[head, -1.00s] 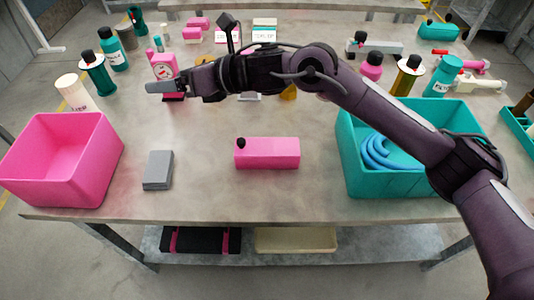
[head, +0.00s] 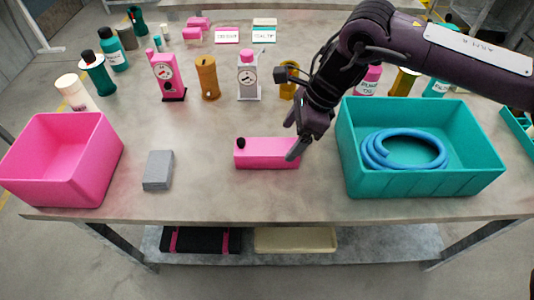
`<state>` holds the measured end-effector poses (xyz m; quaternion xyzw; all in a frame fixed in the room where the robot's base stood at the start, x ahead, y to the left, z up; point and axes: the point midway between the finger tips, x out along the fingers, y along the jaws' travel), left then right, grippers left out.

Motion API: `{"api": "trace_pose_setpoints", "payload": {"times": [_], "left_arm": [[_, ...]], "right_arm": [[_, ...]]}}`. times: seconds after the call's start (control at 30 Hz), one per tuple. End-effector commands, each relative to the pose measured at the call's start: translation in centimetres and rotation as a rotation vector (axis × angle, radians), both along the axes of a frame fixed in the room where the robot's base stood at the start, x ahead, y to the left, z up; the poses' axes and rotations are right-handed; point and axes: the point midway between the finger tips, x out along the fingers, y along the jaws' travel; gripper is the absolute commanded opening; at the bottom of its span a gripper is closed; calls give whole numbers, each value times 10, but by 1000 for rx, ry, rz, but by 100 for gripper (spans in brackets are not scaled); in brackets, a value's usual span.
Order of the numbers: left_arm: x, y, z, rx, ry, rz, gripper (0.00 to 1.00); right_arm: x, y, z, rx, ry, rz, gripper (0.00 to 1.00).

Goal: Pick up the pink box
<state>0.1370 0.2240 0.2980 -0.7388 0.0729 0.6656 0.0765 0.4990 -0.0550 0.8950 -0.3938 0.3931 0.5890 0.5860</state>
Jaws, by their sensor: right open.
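The pink box (head: 262,155) is a long, low block with a small black knob on its upper left end. It lies on the table in the middle, near the front edge, in the head view. My right gripper (head: 292,154) points down at the right end of the pink box and hides part of that end. One finger shows in front of the box's right end. I cannot tell whether it touches the box. The jaws are open. My left gripper is not in view.
A pink bin (head: 62,165) stands at the left, a grey block (head: 158,170) beside it. A teal bin (head: 425,182) with a coiled blue hose (head: 375,155) stands at the right. Bottles and gauges line the back of the grey table (head: 205,195).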

Motion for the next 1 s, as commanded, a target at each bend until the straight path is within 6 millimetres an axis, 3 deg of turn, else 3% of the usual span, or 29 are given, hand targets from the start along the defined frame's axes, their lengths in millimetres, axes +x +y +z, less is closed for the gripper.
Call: {"api": "trace_pose_setpoints", "payload": {"times": [0.27,0.5,0.83,1.0], "left_arm": [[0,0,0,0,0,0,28],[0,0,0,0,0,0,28],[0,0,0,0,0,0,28],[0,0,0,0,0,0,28]], "right_arm": [[0,11,-22,0,0,-1,78],[1,28,-53,0,3,-1,78],[1,32,-61,2,0,-2,78],[1,32,-60,2,0,-2,59]]}}
